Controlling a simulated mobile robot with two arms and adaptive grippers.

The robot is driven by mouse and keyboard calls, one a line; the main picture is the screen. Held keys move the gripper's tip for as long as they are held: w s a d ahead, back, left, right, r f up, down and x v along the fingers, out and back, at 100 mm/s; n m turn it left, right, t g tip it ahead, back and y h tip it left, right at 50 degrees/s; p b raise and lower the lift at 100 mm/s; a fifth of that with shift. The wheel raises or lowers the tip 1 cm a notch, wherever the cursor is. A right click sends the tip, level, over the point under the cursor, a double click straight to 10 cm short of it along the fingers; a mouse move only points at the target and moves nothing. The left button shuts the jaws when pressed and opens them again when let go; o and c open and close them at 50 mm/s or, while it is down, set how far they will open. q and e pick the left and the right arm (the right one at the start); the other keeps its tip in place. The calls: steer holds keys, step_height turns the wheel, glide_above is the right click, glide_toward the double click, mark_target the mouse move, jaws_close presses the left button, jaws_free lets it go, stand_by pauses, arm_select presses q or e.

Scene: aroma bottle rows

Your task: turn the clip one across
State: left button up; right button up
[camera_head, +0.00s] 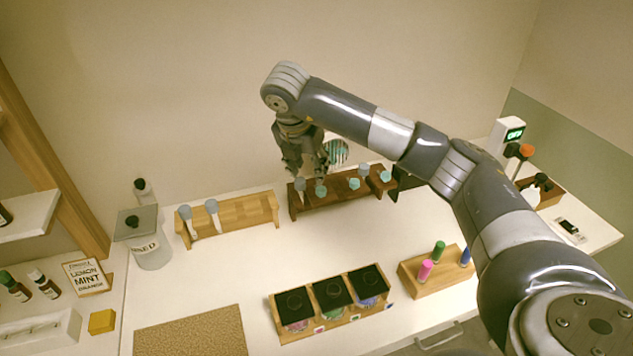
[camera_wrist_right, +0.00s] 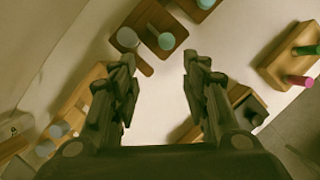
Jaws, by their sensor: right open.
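My right gripper (camera_head: 308,177) hangs down over the left end of the dark wooden rack (camera_head: 338,199), which holds several teal-topped pieces. Its fingers are apart with nothing between them, as the right wrist view also shows (camera_wrist_right: 160,64). In that view the dark rack (camera_wrist_right: 176,23) lies just beyond the fingertips, with two round grey-teal tops (camera_wrist_right: 166,41) at its near end. A small brown tab (camera_wrist_right: 143,67) sticks out there, close to the left finger. I cannot tell whether this tab is the clip. My left gripper is not in view.
A light wooden rack (camera_head: 255,211) with two grey-topped pieces stands to the left, near a lidded jar (camera_head: 149,251). In front are a black-lidded jar tray (camera_head: 351,322) and a small block (camera_head: 416,283) with coloured bottles. The counter between is clear.

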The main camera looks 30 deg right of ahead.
mark_target(321, 188)
steer(key=p+x, duration=0.1)
steer(key=x, duration=0.2)
steer(key=d+p+x, duration=0.1)
steer(key=x, duration=0.2)
steer(key=p+x, duration=0.2)
steer(key=x, duration=0.1)
steer(key=shift+s+d+r, duration=0.1)
steer(key=shift+d+r, duration=0.1)
steer(key=shift+d, duration=0.1)
steer(key=shift+d+f, duration=0.15)
steer(key=shift+f, duration=0.55)
steer(key=shift+h, duration=0.3)
jaws_close()
